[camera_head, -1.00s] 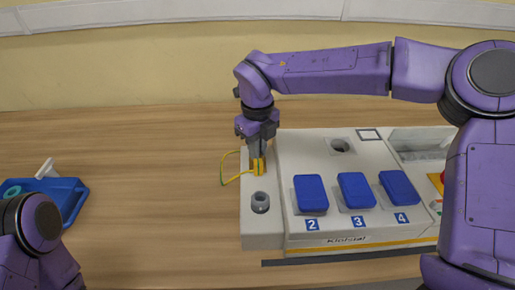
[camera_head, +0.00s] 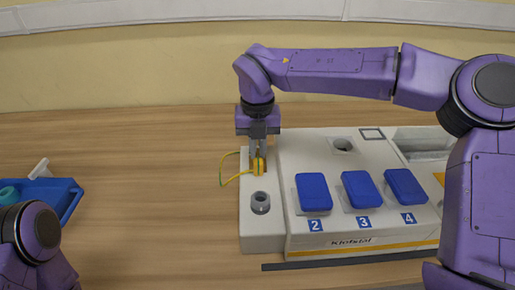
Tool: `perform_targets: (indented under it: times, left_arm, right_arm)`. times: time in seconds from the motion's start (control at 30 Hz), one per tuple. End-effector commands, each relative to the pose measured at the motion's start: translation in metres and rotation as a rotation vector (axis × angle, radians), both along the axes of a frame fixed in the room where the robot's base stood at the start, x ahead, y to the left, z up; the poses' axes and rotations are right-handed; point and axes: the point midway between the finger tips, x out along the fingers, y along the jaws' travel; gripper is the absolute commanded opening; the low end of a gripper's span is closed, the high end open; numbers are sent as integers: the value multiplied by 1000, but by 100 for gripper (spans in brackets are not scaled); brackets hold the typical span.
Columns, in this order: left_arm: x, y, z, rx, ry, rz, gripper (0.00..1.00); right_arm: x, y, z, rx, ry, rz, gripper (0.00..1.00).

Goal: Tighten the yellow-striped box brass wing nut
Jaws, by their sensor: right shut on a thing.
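The yellow-striped box (camera_head: 370,243) is white, with a yellow stripe along its front and blue covers (camera_head: 313,192) numbered 2, 3 and 4. My right gripper (camera_head: 258,160) points down over the box's left ledge, its fingers close together at a yellow-green wire end. The brass wing nut is too small and too covered by the fingers to make out clearly. The yellow-green wire (camera_head: 228,178) loops out to the left of the ledge. My left gripper is out of view; only part of my left arm shows at the lower left.
A grey round socket (camera_head: 260,202) stands on the ledge in front of the right gripper. A blue tray (camera_head: 66,195) with a white-handled item (camera_head: 41,168) is at the left. The wooden table between tray and box is clear.

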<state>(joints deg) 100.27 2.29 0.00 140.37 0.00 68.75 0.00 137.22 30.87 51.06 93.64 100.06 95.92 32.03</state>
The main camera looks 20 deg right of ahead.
Motion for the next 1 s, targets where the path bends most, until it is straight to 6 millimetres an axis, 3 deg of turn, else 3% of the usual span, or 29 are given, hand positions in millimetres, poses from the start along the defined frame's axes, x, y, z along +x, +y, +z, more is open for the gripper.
perform_targets:
  times: [0.5, 0.53, 0.57, 0.87, 1.0]
  left_arm:
    - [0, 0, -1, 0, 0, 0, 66]
    - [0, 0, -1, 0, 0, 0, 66]
    - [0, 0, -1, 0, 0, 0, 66]
    - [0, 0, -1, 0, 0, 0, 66]
    - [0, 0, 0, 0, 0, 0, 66]
  right_arm:
    - [2, 0, 3, 2, -8, -22, 0]
    - [2, 0, 3, 2, -9, -22, 15]
    - [2, 0, 3, 2, -8, -22, 22]
    - [1, 0, 3, 1, -4, -20, 22]
    - [1, 0, 22, 2, -8, -21, 22]
